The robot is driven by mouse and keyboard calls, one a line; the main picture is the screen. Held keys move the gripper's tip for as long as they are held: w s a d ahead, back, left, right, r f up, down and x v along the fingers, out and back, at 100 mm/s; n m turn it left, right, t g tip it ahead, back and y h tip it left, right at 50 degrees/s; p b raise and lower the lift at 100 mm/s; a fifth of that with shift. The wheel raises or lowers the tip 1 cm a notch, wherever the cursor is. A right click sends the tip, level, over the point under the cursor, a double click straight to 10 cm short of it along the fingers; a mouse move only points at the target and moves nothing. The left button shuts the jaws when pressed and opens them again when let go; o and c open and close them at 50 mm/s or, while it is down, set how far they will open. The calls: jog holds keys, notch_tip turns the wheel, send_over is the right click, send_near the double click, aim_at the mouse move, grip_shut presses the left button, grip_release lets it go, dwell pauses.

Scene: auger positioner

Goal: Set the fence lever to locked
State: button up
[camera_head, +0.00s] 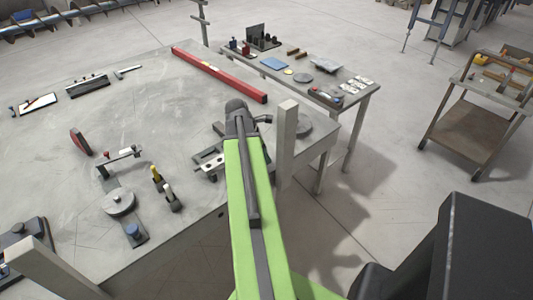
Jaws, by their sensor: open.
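I cannot tell for certain which part is the fence lever. On the large grey table, two small upright handles, one yellow-tipped (157,173) and one pale-tipped (171,196), stand beside a dark plate with a round grey disc (118,202) and a blue knob (133,231). Behind the disc is a slim metal bar with dark ends (120,162). A slotted metal bracket (209,163) lies just left of my arm. My gripper (237,108), at the dark end of my green arm, is open. Its fingers are mostly hidden, and nothing is seen held. Any lever position is too small to read.
A grey post (286,140) stands close right of my arm, with another post (50,268) at lower left. A red level (218,75) lies at the table's far edge. A second bench (345,100) and a cart (467,138) stand beyond.

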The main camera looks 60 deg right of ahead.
jog(key=p+v, duration=1.2)
jog(key=v, duration=0.3)
jog(key=shift+a+r+p, duration=0.15)
jog(key=shift+r+p, duration=0.05)
jog(key=shift+p, duration=0.2)
jog(key=shift+c, duration=0.4)
